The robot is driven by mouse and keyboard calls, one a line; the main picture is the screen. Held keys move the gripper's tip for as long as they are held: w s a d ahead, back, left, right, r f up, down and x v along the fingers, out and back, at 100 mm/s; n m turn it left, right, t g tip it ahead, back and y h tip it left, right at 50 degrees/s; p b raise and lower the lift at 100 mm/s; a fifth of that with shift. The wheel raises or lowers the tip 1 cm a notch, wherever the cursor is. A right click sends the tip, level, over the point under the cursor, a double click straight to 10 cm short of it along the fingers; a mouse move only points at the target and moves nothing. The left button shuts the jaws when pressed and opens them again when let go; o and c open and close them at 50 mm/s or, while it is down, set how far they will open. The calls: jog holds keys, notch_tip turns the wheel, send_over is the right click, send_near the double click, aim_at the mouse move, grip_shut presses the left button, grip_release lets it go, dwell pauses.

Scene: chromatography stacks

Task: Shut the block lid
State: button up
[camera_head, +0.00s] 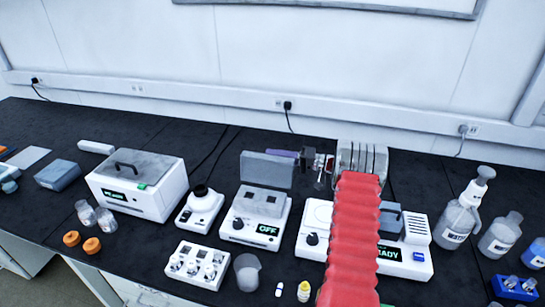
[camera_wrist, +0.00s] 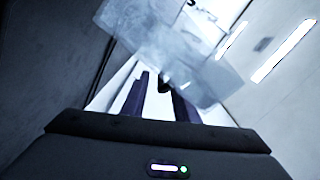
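The block heater (camera_head: 232,222) is a white unit with an OFF display and a grey block (camera_head: 262,203) on top. Its lid (camera_head: 267,170), a translucent grey panel, stands upright at the back, open. My gripper (camera_head: 296,157) is at the lid's upper right edge, with a purple finger close to or behind the panel; I cannot tell if they touch. In the wrist view, the two fingers of my gripper (camera_wrist: 160,90) are apart with nothing clearly between them, and the translucent lid (camera_wrist: 150,35) lies across and beyond their tips.
My red arm hides part of the white READY unit (camera_head: 417,262) on the right. A lidded box (camera_head: 137,186) and a small round-topped device (camera_head: 199,207) stand left. A vial rack (camera_head: 197,264) and a beaker (camera_head: 247,270) stand in front. Bottles (camera_head: 460,215) stand far right.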

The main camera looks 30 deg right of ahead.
jog(key=shift+w+a, duration=0.35)
jog(key=shift+w, duration=0.1)
jog(key=shift+c, duration=0.7)
